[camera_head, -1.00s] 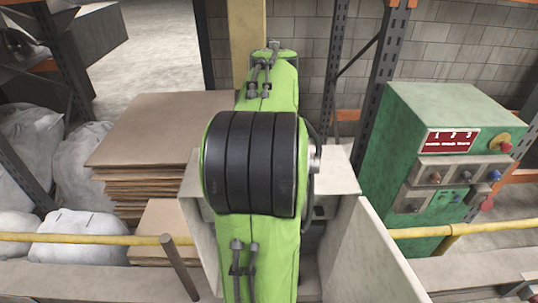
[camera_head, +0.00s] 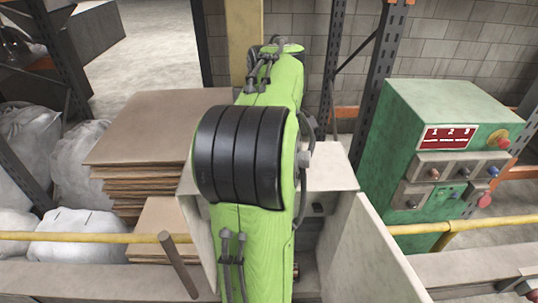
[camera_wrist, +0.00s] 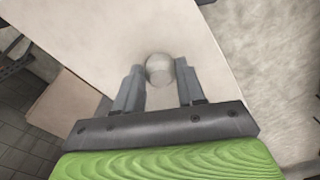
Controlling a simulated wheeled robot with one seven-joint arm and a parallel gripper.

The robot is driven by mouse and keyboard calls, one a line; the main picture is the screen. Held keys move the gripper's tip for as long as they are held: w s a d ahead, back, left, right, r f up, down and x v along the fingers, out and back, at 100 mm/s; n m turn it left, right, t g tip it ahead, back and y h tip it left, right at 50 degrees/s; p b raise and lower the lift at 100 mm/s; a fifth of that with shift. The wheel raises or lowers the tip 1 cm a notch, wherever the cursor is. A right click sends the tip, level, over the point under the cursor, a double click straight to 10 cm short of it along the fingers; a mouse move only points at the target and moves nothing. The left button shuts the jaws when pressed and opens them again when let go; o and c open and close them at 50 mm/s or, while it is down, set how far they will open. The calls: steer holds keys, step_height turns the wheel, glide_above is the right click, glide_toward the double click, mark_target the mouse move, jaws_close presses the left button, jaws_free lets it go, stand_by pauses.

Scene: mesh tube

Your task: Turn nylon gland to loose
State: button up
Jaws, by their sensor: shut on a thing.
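In the wrist view, my gripper (camera_wrist: 159,80) has its two grey fingers on either side of a small round, pale grey knob-like piece, which looks like the nylon gland (camera_wrist: 159,67). It is shut on this piece. The gland stands out against a pale flat panel (camera_wrist: 110,30). Its thread and any turn mark are too small to make out. In the head view my green and black arm covers the middle, and the gripper and gland are hidden behind it.
A pale metal box with a tall side wall (camera_head: 365,255) surrounds my arm closely. A green control cabinet (camera_head: 430,150) stands at right. A cardboard stack (camera_head: 150,130) and white sacks (camera_head: 80,235) are at left. A yellow rail (camera_head: 90,238) crosses in front.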

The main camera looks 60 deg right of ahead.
steer(key=shift+n, duration=1.2)
steer(key=o, duration=1.1)
steer(key=shift+c, duration=0.2)
step_height(320, 180, up, 6)
steer(key=p, duration=0.4)
steer(key=shift+d+p, duration=0.1)
steer(key=shift+p, duration=0.3)
step_height(320, 180, up, 10)
steer(key=shift+b, duration=0.4)
steer(key=shift+f, duration=0.1)
